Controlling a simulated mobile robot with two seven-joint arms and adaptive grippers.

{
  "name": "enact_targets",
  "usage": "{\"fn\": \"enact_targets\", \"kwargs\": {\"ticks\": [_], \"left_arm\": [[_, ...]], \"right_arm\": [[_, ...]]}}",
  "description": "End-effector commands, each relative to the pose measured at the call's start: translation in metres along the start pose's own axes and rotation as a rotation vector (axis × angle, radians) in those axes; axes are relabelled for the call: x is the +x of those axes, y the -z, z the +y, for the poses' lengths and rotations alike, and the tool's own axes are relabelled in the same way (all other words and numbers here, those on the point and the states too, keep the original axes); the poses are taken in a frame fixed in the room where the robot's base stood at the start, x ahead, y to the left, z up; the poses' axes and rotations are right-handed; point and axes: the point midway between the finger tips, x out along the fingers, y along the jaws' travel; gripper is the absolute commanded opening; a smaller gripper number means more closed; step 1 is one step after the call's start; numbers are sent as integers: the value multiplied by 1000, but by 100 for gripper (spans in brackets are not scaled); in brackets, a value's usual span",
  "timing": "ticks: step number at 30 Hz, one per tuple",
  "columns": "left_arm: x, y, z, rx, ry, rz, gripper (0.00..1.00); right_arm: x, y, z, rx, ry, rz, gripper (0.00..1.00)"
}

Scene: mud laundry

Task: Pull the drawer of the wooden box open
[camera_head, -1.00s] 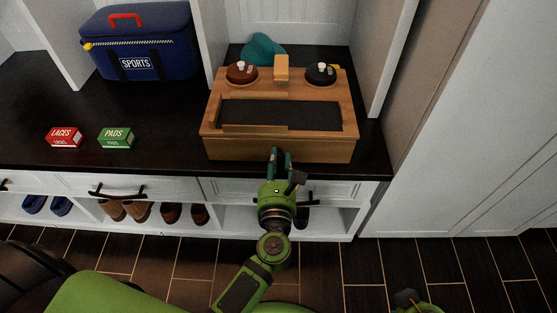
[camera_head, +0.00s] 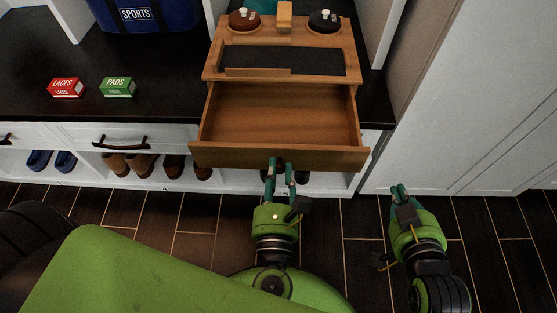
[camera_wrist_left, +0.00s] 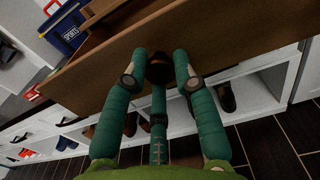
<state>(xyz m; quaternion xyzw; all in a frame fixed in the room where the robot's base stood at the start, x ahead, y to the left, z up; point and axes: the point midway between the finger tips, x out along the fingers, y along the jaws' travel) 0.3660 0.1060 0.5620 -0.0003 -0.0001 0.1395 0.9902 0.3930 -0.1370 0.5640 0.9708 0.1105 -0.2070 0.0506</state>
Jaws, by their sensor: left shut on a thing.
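The wooden box (camera_head: 212,62) stands on the dark counter. Its drawer (camera_head: 205,152) is pulled far out toward me, and its inside looks empty. My left gripper (camera_head: 280,166) is at the middle of the drawer front. In the left wrist view its teal fingers (camera_wrist_left: 160,60) are closed around a dark round knob (camera_wrist_left: 159,72) on the drawer front (camera_wrist_left: 225,35). My right gripper (camera_head: 400,192) hangs over the floor at the right, away from the box. Its fingertips look close together, but the gap is unclear.
A red laces box (camera_head: 66,87) and a green pads box (camera_head: 117,87) lie on the counter (camera_head: 150,65) at left. A blue sports bag (camera_head: 150,15) is behind them. Shoes (camera_head: 117,165) sit in cubbies below. White cabinet panels (camera_head: 470,100) stand at right.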

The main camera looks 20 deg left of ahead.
Motion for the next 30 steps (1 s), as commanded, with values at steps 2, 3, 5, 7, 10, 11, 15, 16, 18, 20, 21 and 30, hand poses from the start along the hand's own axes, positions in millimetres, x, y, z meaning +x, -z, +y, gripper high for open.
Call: {"fn": "enact_targets", "kwargs": {"ticks": [2, 3, 5, 7, 10, 11, 15, 16, 18, 20, 21, 30], "left_arm": [[-4, 1, 0, 1, 0, 0, 0], [-5, 0, 0, 1, 0, 0, 0], [-5, 0, 0, 1, 0, 0, 0], [-6, 0, 0, 1, 0, 0, 0], [-6, 0, 0, 2, 0, 0, 0], [-6, 0, 0, 2, 0, 0, 0], [-5, 0, 0, 2, 0, 0, 48], [-5, 0, 0, 2, 0, 0, 52], [-5, 0, 0, 2, 0, 0, 52], [-5, 0, 0, 1, 0, 0, 52], [-5, 0, 0, 1, 0, 0, 52], [-20, 1, 0, 3, 2, 3, 52]], "right_arm": [[0, 5, -1, -2, 2, 26, 0], [0, 7, -2, -2, 3, 35, 0], [0, 8, -2, -3, 3, 41, 0], [0, 9, -2, -3, 4, 43, 0], [0, 9, -2, -3, 3, 42, 0], [0, 9, -2, -2, 4, 42, 0], [0, 8, -2, -2, 3, 42, 0], [0, 8, -2, -2, 3, 41, 0], [0, 8, -2, -2, 3, 41, 0], [0, 8, -2, -2, 3, 41, 0], [0, 8, -2, -2, 3, 41, 0], [0, 8, -2, -3, 4, 40, 0]]}}
